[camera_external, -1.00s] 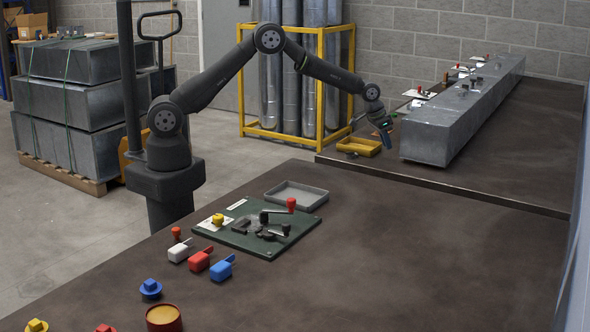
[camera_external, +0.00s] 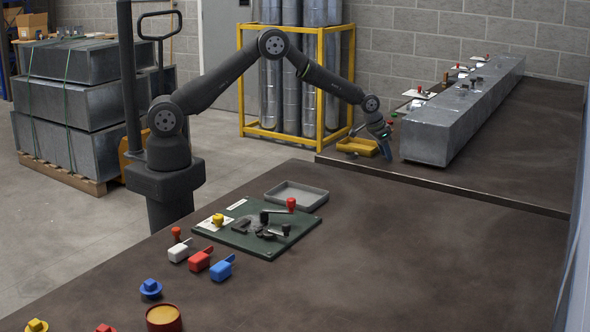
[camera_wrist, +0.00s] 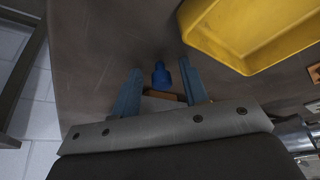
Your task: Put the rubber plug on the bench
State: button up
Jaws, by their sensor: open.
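A small blue plug-shaped piece (camera_wrist: 161,77) with a narrower top lies between my fingers in the wrist view; it looks like the rubber plug, though I cannot be sure. My gripper (camera_wrist: 161,88) is open, with one blue-grey finger on each side of the piece and gaps beside it. In the external view my gripper (camera_external: 388,153) is low at the near-left edge of the far bench (camera_external: 480,178), right of a yellow tray. The piece cannot be made out there.
The yellow tray (camera_external: 357,146) is close by; it also shows in the wrist view (camera_wrist: 255,30). A long grey duct (camera_external: 430,135) stands just right of my gripper. The near bench (camera_external: 400,260) holds a green fixture board (camera_external: 240,238), a grey tray (camera_external: 296,188) and coloured pieces; its right side is clear.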

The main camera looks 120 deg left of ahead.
jog(key=shift+r, duration=0.1)
jog(key=shift+r, duration=0.25)
jog(key=v, duration=1.1)
jog(key=shift+r, duration=0.25)
jog(key=shift+s+d, duration=0.1)
jog(key=shift+s, duration=0.05)
jog(key=x, duration=1.2)
jog(key=shift+r, duration=1.4)
